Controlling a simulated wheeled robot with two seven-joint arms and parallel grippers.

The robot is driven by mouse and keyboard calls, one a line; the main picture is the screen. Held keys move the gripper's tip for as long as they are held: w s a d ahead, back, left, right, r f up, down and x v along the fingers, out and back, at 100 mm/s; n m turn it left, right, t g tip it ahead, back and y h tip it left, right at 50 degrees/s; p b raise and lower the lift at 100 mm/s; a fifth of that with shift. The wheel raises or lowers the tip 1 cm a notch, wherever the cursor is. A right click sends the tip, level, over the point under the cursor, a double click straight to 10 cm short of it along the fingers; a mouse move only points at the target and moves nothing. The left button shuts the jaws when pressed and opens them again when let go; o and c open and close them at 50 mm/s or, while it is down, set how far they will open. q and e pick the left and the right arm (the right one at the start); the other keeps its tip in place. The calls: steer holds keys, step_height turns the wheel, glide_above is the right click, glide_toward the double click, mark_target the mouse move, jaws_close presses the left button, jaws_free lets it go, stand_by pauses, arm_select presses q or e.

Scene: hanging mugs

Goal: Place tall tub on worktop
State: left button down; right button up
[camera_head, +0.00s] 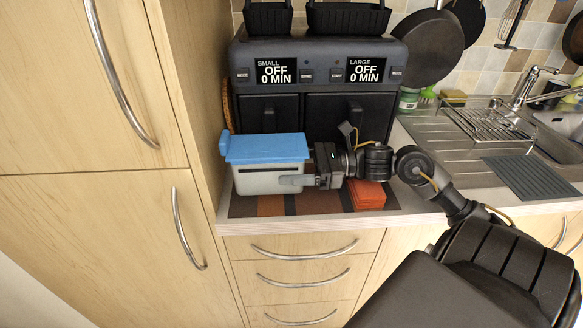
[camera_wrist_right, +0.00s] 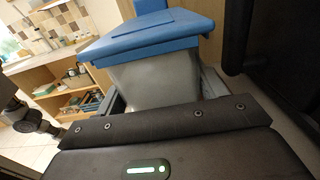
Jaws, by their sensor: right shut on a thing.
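The tall tub (camera_head: 268,180) has a light grey body and a blue lid. It is upright at the left end of the worktop (camera_head: 412,215), over a striped mat (camera_head: 310,205). I cannot tell if its base touches the mat. My right gripper (camera_head: 297,180) comes in from the right and is shut on the tub, with a finger along its front side. In the right wrist view, the tub (camera_wrist_right: 160,80) sits between the grey fingers (camera_wrist_right: 160,98), its blue lid above them. My left gripper is not in view.
A black two-drawer air fryer (camera_head: 320,85) stands close behind the tub. A tall wooden cabinet (camera_head: 180,100) borders it on the left. A folded orange-red item (camera_head: 368,194) lies on the mat, right of the gripper. The sink and drainer (camera_head: 470,150) are farther right.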

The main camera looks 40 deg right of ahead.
mark_target(292, 155)
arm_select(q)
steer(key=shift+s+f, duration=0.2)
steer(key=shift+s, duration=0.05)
arm_select(e)
steer(key=shift+f, duration=0.1)
steer(key=o, duration=1.1)
steer(key=shift+o, duration=0.3)
steer(key=r, duration=0.3)
steer(key=shift+s+a+r, duration=0.2)
steer(key=shift+s+r, duration=0.05)
steer(key=shift+r, duration=0.15)
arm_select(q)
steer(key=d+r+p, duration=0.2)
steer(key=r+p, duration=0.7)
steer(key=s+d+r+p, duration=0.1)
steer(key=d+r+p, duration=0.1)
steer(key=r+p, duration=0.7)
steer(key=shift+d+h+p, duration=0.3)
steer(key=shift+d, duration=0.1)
arm_select(e)
steer(key=s+a+r, duration=0.8)
steer(key=s+r, duration=0.1)
steer(key=s, duration=0.1)
steer(key=shift+s, duration=0.3)
